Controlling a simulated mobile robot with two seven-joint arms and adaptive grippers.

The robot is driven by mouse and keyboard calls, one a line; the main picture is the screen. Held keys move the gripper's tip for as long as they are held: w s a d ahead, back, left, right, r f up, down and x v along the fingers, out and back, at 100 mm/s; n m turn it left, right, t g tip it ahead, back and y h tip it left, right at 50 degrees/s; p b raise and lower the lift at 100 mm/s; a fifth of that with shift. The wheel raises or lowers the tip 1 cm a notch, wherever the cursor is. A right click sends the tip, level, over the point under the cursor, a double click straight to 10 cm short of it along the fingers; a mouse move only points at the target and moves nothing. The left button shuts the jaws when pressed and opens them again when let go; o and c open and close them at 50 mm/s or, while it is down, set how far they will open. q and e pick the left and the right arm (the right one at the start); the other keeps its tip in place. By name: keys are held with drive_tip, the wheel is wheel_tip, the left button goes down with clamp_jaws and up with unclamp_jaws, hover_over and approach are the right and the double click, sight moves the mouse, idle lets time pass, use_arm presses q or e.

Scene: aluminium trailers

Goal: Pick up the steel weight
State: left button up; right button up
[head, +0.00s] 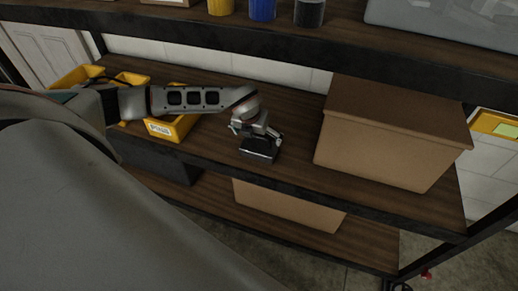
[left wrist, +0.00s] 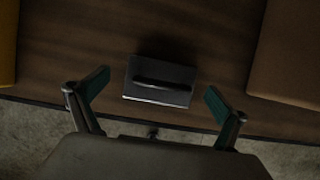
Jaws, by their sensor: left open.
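The steel weight (head: 260,149) is a dark block on the middle wooden shelf, near its front edge. In the left wrist view the steel weight (left wrist: 159,82) shows from above, with a raised bar handle across its top. My left gripper (head: 256,136) is over the weight in the head view, partly covering it. In the left wrist view my left gripper (left wrist: 156,90) is open, with one teal-padded finger on each side of the weight and a gap to both. The fingers do not appear to touch it. My right gripper is in neither view.
A large brown box (head: 385,140) stands right of the weight. A yellow bin (head: 172,128) with a label stands to the left. The upper shelf (head: 400,48) holds coloured cans and a grey case. Another box (head: 285,205) is on the lower shelf.

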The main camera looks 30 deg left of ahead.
sight(261, 141)
use_arm(q)
drive_tip(key=x, duration=0.5)
drive_tip(key=shift+w+d+f, duration=0.1)
drive_tip(key=shift+d+f, duration=0.1)
drive_tip(key=shift+f, duration=0.2)
drive_tip(key=c, duration=1.4)
drive_tip(key=shift+w+r, duration=0.2)
drive_tip(key=c, duration=0.5)
drive_tip(key=shift+r, duration=0.1)
